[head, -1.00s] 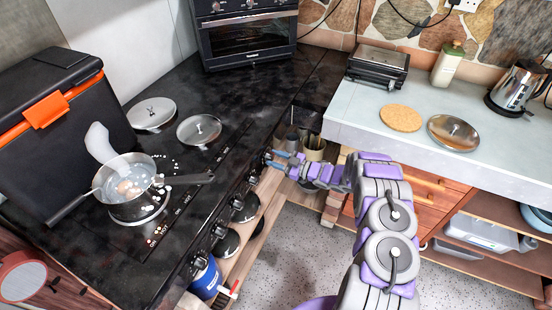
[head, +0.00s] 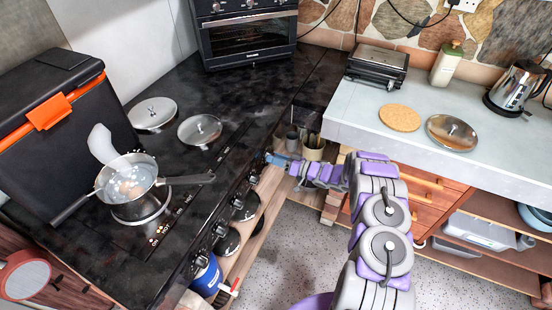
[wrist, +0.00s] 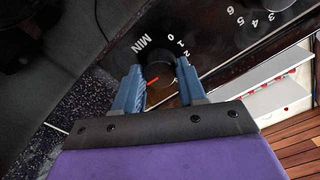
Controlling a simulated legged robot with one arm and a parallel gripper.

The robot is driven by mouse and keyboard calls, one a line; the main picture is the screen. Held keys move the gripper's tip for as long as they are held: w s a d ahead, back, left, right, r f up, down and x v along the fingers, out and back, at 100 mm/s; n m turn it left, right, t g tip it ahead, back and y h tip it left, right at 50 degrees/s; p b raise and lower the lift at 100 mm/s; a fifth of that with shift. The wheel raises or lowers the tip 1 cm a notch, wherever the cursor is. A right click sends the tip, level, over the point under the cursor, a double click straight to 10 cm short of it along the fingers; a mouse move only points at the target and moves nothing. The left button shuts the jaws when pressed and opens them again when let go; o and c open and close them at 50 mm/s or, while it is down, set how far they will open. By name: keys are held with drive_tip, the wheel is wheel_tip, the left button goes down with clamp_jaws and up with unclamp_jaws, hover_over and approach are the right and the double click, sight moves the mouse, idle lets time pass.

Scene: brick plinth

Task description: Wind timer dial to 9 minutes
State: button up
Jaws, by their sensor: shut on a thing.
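The timer dial (wrist: 161,72) is a dark round knob on the black stove front, with "MIN" and small white numbers printed around it. A red pointer mark shows at its lower left, close to the left finger. My gripper (wrist: 160,76) has its two blue fingers on either side of the dial and is shut on it. The fingers and palm hide the numbers on the near side, so I cannot read the setting. In the head view my gripper (head: 272,160) reaches the far end of the stove's front panel, where the dial itself is too small to make out.
Several other knobs line the stove front (head: 219,230). A pan of bubbling water (head: 128,180) stands on the near burner, its handle toward the front edge. The counter (head: 365,105) is right of my gripper. Open floor (head: 290,250) lies before the stove.

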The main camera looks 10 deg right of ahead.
drive_tip(key=shift+d+f+m, duration=0.1)
drive_tip(key=shift+f+m, duration=0.05)
drive_tip(key=shift+m, duration=0.55)
drive_tip(key=o, duration=0.8)
drive_tip(key=shift+w+f, duration=0.1)
drive_tip(key=shift+o, duration=1.3)
drive_tip(key=p+v, duration=0.3)
drive_tip(key=v, duration=1.4)
drive_tip(key=shift+d, duration=0.2)
